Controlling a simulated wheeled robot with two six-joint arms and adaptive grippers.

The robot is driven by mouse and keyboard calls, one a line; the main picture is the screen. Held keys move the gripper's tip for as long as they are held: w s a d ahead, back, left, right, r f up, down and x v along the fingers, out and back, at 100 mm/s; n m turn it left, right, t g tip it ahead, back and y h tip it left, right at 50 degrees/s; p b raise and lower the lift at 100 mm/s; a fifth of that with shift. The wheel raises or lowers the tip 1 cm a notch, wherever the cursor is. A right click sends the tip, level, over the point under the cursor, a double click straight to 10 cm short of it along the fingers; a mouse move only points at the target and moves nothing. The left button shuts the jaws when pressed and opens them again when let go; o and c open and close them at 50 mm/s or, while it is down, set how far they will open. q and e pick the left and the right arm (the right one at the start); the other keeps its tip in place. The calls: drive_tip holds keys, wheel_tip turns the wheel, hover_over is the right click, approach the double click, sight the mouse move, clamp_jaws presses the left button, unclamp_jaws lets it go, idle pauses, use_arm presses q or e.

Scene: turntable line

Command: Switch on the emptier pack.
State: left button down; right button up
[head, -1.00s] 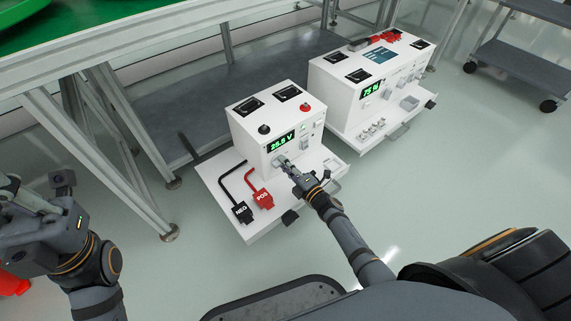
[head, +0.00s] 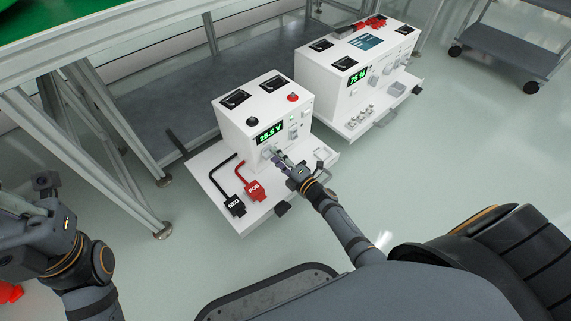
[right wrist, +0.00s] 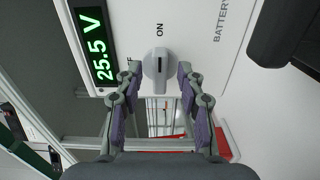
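A white battery pack (head: 235,133) with a green display reading 25.5 V stands at the middle of the head view. A second white pack (head: 322,85), reading 75 %, stands behind it to the right. My right gripper (head: 277,158) is at this pack's front. Its fingers (right wrist: 159,80) stand apart on either side of the knob, with small gaps showing. My left gripper (head: 35,222) is at the left edge, its fingertips unclear.
Black NEG (head: 235,206) and red POS (head: 255,191) plugs lie on the front pack's base plate. A metal-framed table (head: 110,57) stands at the upper left and a grey wheeled cart (head: 510,55) at the upper right. Open floor lies right of the packs.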

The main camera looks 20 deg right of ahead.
drive_tip(key=v, duration=1.1)
